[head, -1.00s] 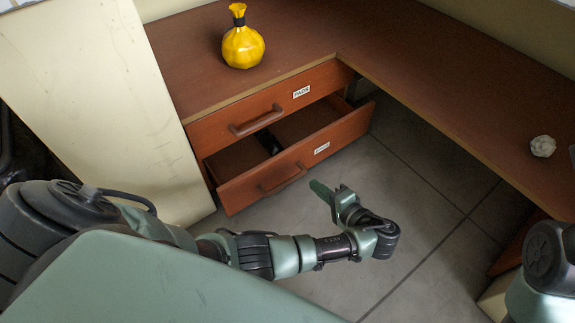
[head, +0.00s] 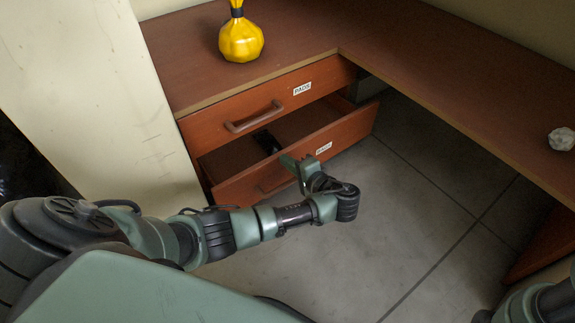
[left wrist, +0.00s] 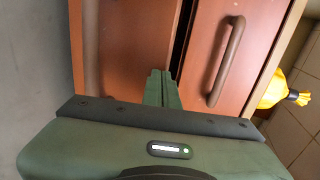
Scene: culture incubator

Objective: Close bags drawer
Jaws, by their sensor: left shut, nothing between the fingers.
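The lower drawer (head: 345,137), with a white label too small to read surely, stands pulled out below the shut upper drawer labelled PADS (head: 260,103). Its front also shows in the left wrist view (left wrist: 130,50), beside a dark gap. My left gripper (head: 287,162) is shut and empty. It is at the lower drawer's front, near the top edge, and hides part of that front and its handle. Its fingers also show in the left wrist view (left wrist: 162,88), overlapping the drawer front; I cannot tell whether they touch it. My right gripper is out of view.
A yellow vase-like object (head: 241,40) stands on the brown corner desk (head: 300,60). A white crumpled ball (head: 562,138) lies on the desk at the right. A cream panel (head: 110,100) stands left of the drawers. Grey tiled floor (head: 410,200) is clear in front.

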